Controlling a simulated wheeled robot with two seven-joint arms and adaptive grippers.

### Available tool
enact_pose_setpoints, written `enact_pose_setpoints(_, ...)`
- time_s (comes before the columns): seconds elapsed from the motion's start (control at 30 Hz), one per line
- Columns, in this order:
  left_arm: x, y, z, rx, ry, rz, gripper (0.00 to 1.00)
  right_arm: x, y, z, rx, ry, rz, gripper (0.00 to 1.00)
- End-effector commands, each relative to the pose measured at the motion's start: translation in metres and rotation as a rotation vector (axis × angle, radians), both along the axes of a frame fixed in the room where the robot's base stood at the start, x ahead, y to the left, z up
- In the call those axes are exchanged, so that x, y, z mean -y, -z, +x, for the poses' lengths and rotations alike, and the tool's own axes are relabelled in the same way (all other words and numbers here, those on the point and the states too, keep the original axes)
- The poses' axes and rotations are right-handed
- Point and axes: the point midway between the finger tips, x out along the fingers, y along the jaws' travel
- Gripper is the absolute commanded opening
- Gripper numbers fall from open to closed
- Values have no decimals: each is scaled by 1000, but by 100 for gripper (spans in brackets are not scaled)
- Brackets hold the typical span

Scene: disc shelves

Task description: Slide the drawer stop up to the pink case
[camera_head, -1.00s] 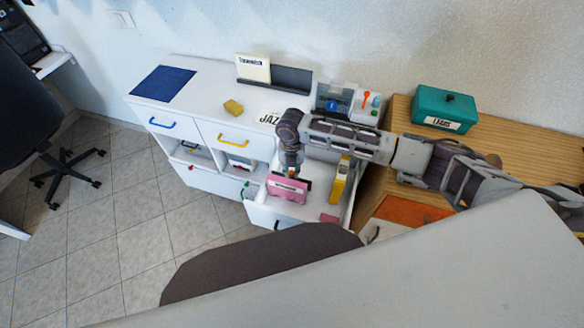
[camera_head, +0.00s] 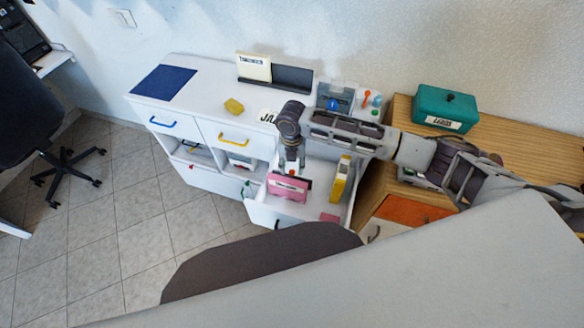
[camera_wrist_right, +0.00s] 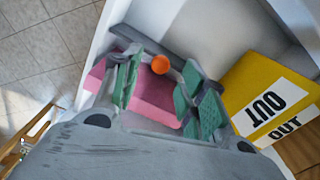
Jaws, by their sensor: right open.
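The pink case (camera_head: 287,189) stands in the open white drawer, near its left side. The drawer stop is a dark bar (camera_wrist_right: 207,80) with an orange knob (camera_wrist_right: 160,64); it lies across the drawer beside the pink case, which also shows in the wrist view (camera_wrist_right: 152,97). I cannot tell whether bar and case touch. My right gripper (camera_head: 292,174) points down over the knob. In the wrist view its green-padded fingers (camera_wrist_right: 162,66) are apart, one on each side of the knob. My left gripper is not in view.
A yellow case (camera_head: 342,180) marked OUT stands at the drawer's right side, near a small pink block (camera_head: 329,218). The white cabinet top (camera_head: 200,100) holds a blue mat and a yellow block. A teal box (camera_head: 445,107) stands on the wooden top at right.

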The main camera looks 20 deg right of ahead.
Motion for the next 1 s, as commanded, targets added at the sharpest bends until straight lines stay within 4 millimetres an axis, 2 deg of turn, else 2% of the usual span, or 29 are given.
enact_pose_setpoints(0.4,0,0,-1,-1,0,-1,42,0,-63,1,4,0,2,42)
enact_pose_setpoints(0.6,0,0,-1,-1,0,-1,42,0,-85,1,3,1,1,42)
enact_pose_setpoints(0.8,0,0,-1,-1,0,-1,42,0,-95,1,2,2,0,42)
enact_pose_setpoints(1.0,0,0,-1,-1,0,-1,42,0,-96,1,1,1,1,42)
